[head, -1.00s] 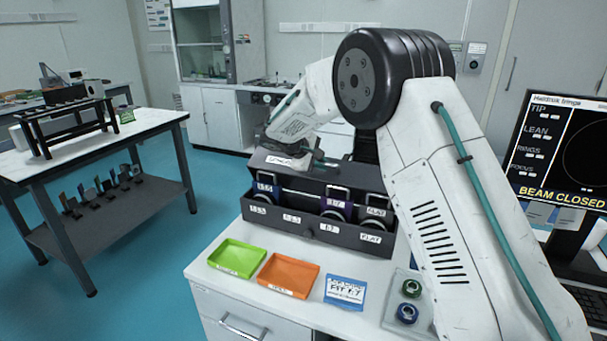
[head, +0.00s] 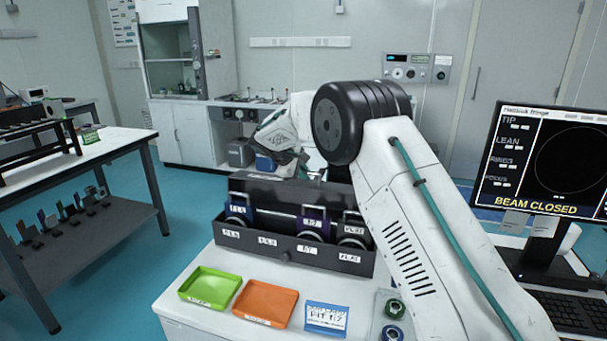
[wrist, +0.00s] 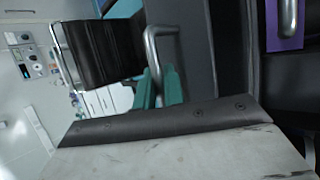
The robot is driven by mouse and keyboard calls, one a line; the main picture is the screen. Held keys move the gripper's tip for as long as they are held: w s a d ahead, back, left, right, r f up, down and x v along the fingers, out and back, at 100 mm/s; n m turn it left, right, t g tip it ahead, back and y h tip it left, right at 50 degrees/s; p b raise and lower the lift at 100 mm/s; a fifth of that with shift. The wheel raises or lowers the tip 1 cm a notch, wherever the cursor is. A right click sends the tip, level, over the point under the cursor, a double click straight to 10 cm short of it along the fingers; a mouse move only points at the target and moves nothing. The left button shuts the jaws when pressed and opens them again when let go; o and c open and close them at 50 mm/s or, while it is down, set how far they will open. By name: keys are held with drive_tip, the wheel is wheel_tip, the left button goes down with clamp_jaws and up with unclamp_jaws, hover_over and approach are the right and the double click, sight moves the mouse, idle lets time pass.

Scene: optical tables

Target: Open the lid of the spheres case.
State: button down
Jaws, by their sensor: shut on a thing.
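The spheres case (head: 285,254) is a long dark box on the white cabinet, with labelled slots along its front. Its lid (head: 275,188) is raised at the back, so the slots are exposed; the arm covers part of it. The lid's dark panel (wrist: 197,45) also shows in the wrist view, with a grey metal loop handle (wrist: 152,48). My gripper's teal fingers (wrist: 158,88) are shut on this handle. In the head view my arm hides the fingertips. Blue and purple optics with metal handles stand in the case; the second slot from the left looks empty.
A green tray (head: 210,288), an orange tray (head: 265,303) and a blue card (head: 326,318) lie before the case. Round optics (head: 393,320) sit at the right beside my arm. A monitor (head: 550,160) stands further right; another table (head: 110,143) stands left.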

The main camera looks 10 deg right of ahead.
idle(0.4)
drive_tip(key=c, duration=1.8)
unclamp_jaws()
drive_tip(key=shift+o, duration=0.2)
drive_tip(key=v, duration=0.7)
drive_tip(key=shift+a+r, duration=0.2)
drive_tip(key=shift+r, duration=0.1)
